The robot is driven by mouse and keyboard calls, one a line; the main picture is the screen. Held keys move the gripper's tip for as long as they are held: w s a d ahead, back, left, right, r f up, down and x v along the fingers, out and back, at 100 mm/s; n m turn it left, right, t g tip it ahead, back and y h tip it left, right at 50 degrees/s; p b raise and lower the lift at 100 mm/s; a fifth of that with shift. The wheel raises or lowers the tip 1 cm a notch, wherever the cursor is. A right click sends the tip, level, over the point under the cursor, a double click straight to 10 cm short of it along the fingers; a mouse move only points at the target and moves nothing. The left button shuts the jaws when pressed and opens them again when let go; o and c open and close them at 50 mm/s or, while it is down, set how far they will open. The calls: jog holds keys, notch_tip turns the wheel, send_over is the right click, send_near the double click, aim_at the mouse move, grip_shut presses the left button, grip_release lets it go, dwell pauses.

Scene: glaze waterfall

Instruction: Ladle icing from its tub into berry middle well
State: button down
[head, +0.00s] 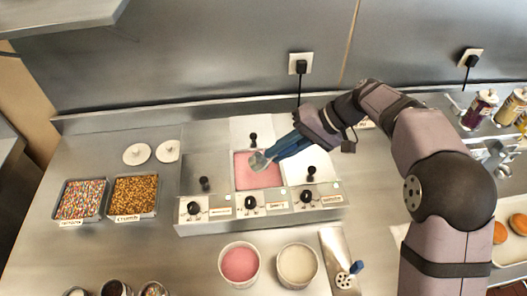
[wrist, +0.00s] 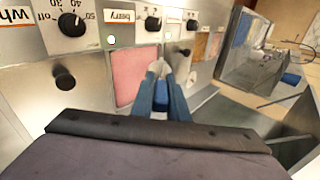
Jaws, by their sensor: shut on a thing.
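The warmer (head: 262,222) has a row of three wells. The middle well (head: 243,172) holds smooth pink glaze, also seen in the wrist view (wrist: 135,75), beside a label (wrist: 122,17) reading "berry". My gripper (head: 285,148) is shut on a metal ladle (head: 260,162), whose bowl is over the pink glaze. Whether the bowl touches the glaze or holds anything I cannot tell. In the wrist view the blue fingers (wrist: 160,102) hide most of the handle. Two round tubs stand in front of the warmer, one of pink icing (head: 239,264) and one of cream-white icing (head: 297,265).
A blue-handled tool (head: 355,268) lies on a metal plate at the front. Two sprinkle trays (head: 82,199) and two white round lids (head: 137,153) are at the left. Jars (head: 480,108) stand at the right.

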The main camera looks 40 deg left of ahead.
jog(key=shift+r+t+h+p, duration=0.75)
jog(key=shift+t+h+p, duration=0.35)
jog(key=shift+p, duration=1.45)
jog(key=t+h+p, duration=0.1)
jog(key=p, duration=0.3)
jog(key=r+t+h+p, duration=0.1)
jog(key=h+p, duration=0.1)
jog(key=p, duration=0.2)
jog(key=shift+r+t+h, duration=0.25)
jog(key=shift+t+h, duration=0.05)
jog(key=shift+a+f+h, duration=0.1)
jog(key=shift+h, duration=0.2)
jog(key=shift+t+h, duration=0.3)
jog(key=shift+t, duration=0.1)
